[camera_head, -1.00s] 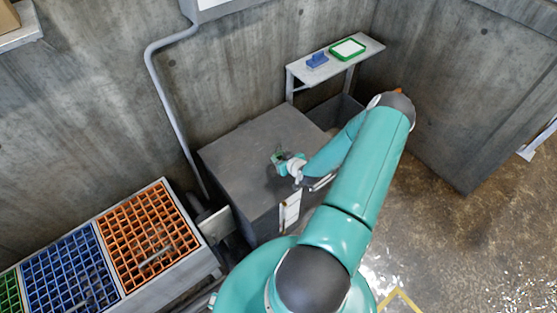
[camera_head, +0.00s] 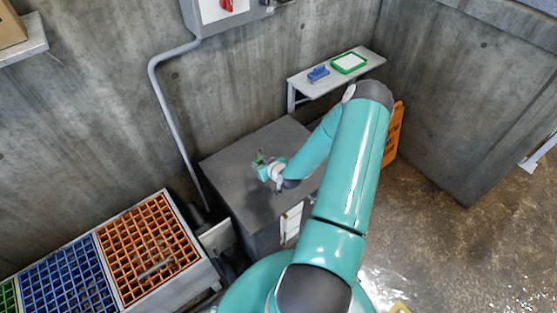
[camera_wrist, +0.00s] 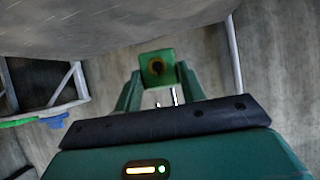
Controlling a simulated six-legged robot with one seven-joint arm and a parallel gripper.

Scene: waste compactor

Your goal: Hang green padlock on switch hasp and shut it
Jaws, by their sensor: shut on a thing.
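The green padlock (camera_wrist: 157,70) is held between the two fingers of my gripper (camera_wrist: 160,92) in the wrist view, with a dark keyhole in its face toward the camera. Thin bright metal bars show just below it; I cannot tell whether they are its shackle. In the head view my gripper (camera_head: 262,165) is over the grey cabinet top, with a small bit of the green padlock (camera_head: 259,155) at its tip. The switch box (camera_head: 240,14) with a red handle (camera_head: 226,5) is on the wall at the top edge, cut off. The hasp is not clearly visible.
The grey cabinet (camera_head: 235,165) stands below my gripper. A wall shelf (camera_head: 365,66) holds a blue object (camera_head: 318,73) and a green-framed tray (camera_head: 348,63). A conduit (camera_head: 168,110) runs down the wall. Coloured grid bins (camera_head: 150,250) are at lower left; an orange sign (camera_head: 394,133) is behind my arm.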

